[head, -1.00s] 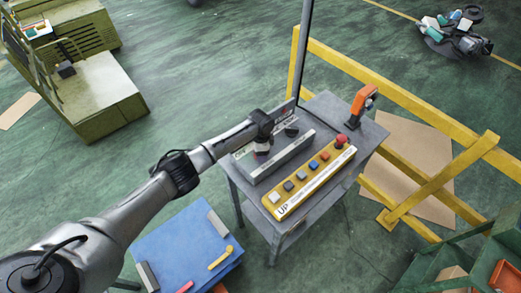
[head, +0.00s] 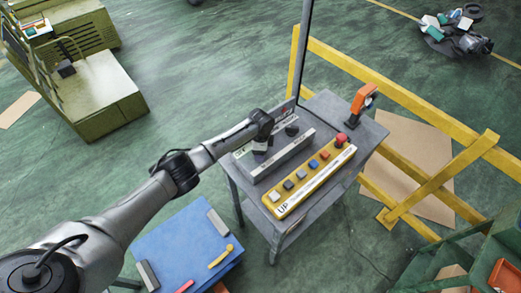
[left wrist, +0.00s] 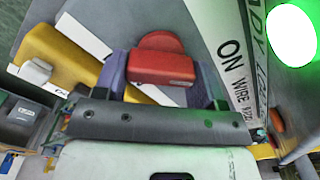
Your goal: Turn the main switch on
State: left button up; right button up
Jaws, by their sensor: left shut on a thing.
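The main switch appears to be the red knob (left wrist: 162,66) in the left wrist view, beside a white plate (left wrist: 235,70) lettered "ON" and "WIRE". My left gripper (left wrist: 163,88) is shut on this red knob, with a finger along each side. In the head view my left gripper (head: 262,146) is over the grey control box (head: 285,160) on the table, and it hides the knob there. A round light (left wrist: 292,35) glows green at the upper right of the left wrist view. My right gripper is in neither view.
A yellow button panel (head: 283,211) with several buttons lies in front of the grey box on the grey table (head: 325,108). An orange-handled device (head: 362,101) stands at the table's back right. A yellow railing (head: 385,90) runs behind. A blue-topped surface (head: 185,240) is at the front left.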

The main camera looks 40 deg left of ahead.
pick_arm(q)
jog(key=o, duration=0.9)
jog(key=shift+r, duration=0.15)
jog(key=shift+r, duration=6.8)
